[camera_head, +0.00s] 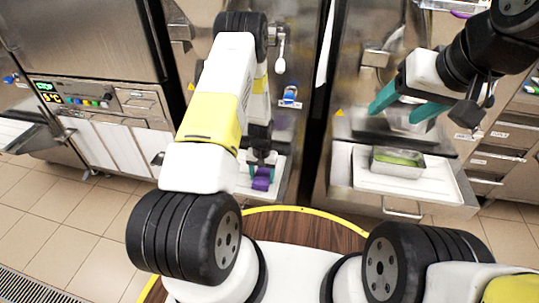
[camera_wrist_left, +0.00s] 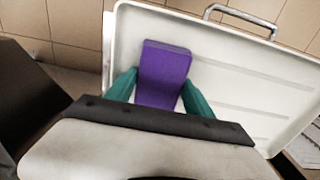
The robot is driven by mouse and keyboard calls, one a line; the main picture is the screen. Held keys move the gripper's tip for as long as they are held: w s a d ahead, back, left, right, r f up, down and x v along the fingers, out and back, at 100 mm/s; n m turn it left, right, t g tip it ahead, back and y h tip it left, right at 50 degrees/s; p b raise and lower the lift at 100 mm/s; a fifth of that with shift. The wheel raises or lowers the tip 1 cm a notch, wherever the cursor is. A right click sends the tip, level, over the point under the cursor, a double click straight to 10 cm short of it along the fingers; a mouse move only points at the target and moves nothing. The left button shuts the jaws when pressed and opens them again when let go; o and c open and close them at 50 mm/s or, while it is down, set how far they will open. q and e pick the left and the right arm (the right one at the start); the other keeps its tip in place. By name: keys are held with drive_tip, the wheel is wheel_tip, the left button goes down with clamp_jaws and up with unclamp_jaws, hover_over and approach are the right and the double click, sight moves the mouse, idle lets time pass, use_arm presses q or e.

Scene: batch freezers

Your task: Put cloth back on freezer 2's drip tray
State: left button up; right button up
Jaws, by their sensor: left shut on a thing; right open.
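A purple folded cloth (camera_head: 262,179) is between the teal fingers of my left gripper (camera_head: 264,168). In the left wrist view the cloth (camera_wrist_left: 163,75) stands out past the fingertips, with one finger at each side of it. A white drip tray (camera_wrist_left: 240,68) with a raised rim and a metal handle lies behind the cloth there; whether the cloth touches it I cannot tell. In the head view my left arm hides much of this tray (camera_head: 278,172). My right gripper (camera_head: 402,107) is open and empty, above the right-hand tray.
The right-hand white tray (camera_head: 440,187) carries a metal pan (camera_head: 397,170) with green contents, close below my right gripper. Steel freezer fronts (camera_head: 305,60) stand behind the trays. A green-lit display panel (camera_head: 48,92) is at the left. Tiled floor (camera_head: 50,215) is clear at the lower left.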

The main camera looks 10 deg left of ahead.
use_arm(q)
drive_tip(key=o, duration=1.3)
drive_tip(key=shift+f, duration=0.1)
wheel_tip(320, 180, up, 12)
wheel_tip(320, 180, up, 11)
drive_tip(key=t, duration=0.1)
hover_over(262, 176)
drive_tip(key=s+d+r+t+h, duration=0.1)
drive_tip(key=s+r, duration=0.1)
drive_tip(key=r, duration=0.5)
drive_tip(key=s+r+t, duration=0.1)
drive_tip(key=s+r, duration=0.2)
drive_tip(key=r, duration=0.4)
drive_tip(key=s+r+t, duration=0.1)
drive_tip(key=s+r, duration=0.4)
drive_tip(key=s, duration=0.1)
drive_tip(key=s+d+r+t, duration=0.1)
drive_tip(key=s+r, duration=0.4)
drive_tip(key=s, duration=0.2)
drive_tip(key=s+r+t+h, duration=0.1)
drive_tip(key=s+r, duration=0.3)
drive_tip(key=s, duration=0.2)
drive_tip(key=shift+s+d+r, duration=0.15)
drive_tip(key=shift+d+r, duration=0.05)
drive_tip(key=shift+r, duration=0.2)
